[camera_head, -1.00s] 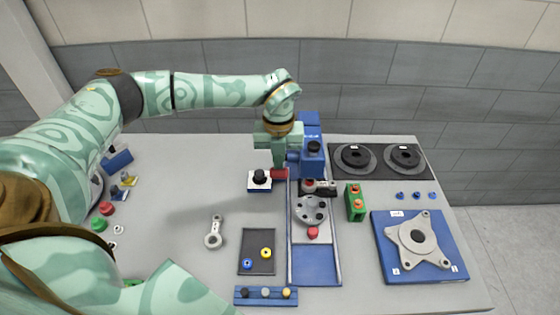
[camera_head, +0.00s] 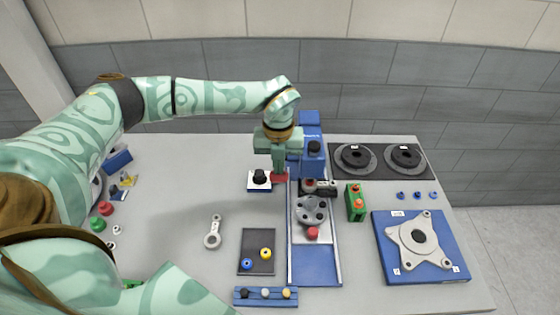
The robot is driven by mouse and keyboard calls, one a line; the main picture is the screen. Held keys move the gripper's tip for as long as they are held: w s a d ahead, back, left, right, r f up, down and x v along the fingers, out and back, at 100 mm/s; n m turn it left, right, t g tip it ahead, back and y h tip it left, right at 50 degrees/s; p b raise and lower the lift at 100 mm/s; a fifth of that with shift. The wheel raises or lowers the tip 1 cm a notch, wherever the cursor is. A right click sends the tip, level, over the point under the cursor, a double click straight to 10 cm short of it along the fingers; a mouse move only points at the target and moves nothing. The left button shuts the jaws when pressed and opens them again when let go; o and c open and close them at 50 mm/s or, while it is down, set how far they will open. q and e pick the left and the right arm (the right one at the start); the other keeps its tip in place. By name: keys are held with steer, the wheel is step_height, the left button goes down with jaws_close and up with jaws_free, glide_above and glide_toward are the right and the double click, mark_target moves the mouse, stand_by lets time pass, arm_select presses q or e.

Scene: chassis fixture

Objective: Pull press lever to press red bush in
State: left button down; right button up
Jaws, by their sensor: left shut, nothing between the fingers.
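The blue press (camera_head: 313,158) stands at the back middle of the table. A red block (camera_head: 280,178), which looks like the lever's handle, is at its left side. My left gripper (camera_head: 277,171) points down at the red block, its shut fingertips at the block's top with nothing between them. I cannot tell whether they touch it. Under the press, a small red piece (camera_head: 309,186) shows beside a grey and black part; I cannot tell if it is the bush. A grey round part with holes (camera_head: 311,210) lies on the rail in front. My right gripper is out of view.
A white and blue box with a black button (camera_head: 260,181) stands just left of the gripper. A green block (camera_head: 355,203) is right of the rail. A blue fixture (camera_head: 386,262) with a grey plate lies at the right. Open table lies at the left middle.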

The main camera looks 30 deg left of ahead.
mark_target(278, 180)
arm_select(q)
steer(key=shift+f, duration=0.25)
steer(key=shift+s+f, duration=0.1)
steer(key=shift+s+d+f, duration=0.15)
steer(key=shift+s+f, duration=0.05)
steer(key=shift+f, duration=0.4)
steer(key=shift+f+b, duration=0.15)
steer(key=shift+b, duration=0.15)
steer(key=shift+s+d+f, duration=0.1)
steer(key=shift+s+f, duration=0.05)
steer(key=shift+f, duration=0.5)
steer(key=shift+f+b, duration=0.5)
steer(key=shift+f, duration=0.05)
stand_by(0.5)
